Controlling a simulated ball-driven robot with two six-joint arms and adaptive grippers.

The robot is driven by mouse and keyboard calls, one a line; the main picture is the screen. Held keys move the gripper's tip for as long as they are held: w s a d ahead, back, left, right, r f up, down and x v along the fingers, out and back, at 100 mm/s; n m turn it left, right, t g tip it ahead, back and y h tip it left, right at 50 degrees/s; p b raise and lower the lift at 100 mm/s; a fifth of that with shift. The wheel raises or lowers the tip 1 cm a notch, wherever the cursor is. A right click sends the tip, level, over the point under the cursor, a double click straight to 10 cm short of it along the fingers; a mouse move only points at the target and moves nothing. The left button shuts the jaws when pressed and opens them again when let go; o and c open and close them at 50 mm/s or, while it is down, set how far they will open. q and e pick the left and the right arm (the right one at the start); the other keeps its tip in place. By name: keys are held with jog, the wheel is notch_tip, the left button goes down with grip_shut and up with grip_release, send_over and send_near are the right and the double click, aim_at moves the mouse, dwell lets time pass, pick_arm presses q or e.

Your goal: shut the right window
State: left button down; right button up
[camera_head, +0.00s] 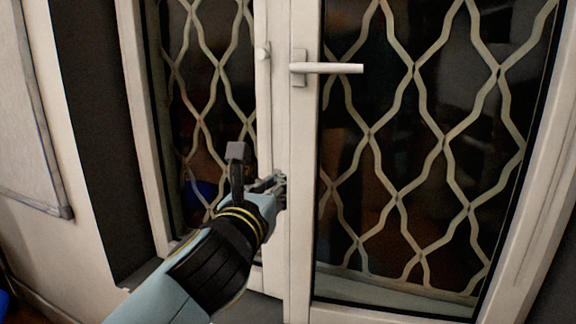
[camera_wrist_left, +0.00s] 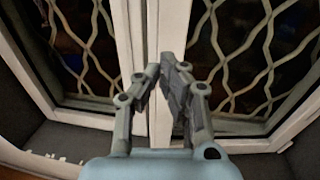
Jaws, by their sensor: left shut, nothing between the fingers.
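The right window (camera_head: 306,150) has a white frame, dark glass and a pale wavy lattice behind it. Its white handle (camera_head: 335,68) lies horizontal, pointing right. Its left edge seems to stand slightly proud of the left window's frame; how far it is ajar I cannot tell. My left gripper (camera_head: 274,184) is shut and empty, low at the meeting edges of the two windows. In the left wrist view, the fingertips (camera_wrist_left: 162,74) are close together in front of the white stiles (camera_wrist_left: 174,30). Whether they touch the frame I cannot tell. My right gripper is not in view.
A whiteboard (camera_head: 28,110) hangs on the wall at the far left. A sill (camera_wrist_left: 70,142) runs below the windows.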

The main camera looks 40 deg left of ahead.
aim_at(291, 159)
pick_arm(q)
jog(key=x, duration=1.1)
jog(key=shift+w, duration=0.2)
jog(key=shift+w+a+p, duration=0.2)
jog(key=shift+w+p, duration=0.1)
jog(key=shift+w, duration=0.15)
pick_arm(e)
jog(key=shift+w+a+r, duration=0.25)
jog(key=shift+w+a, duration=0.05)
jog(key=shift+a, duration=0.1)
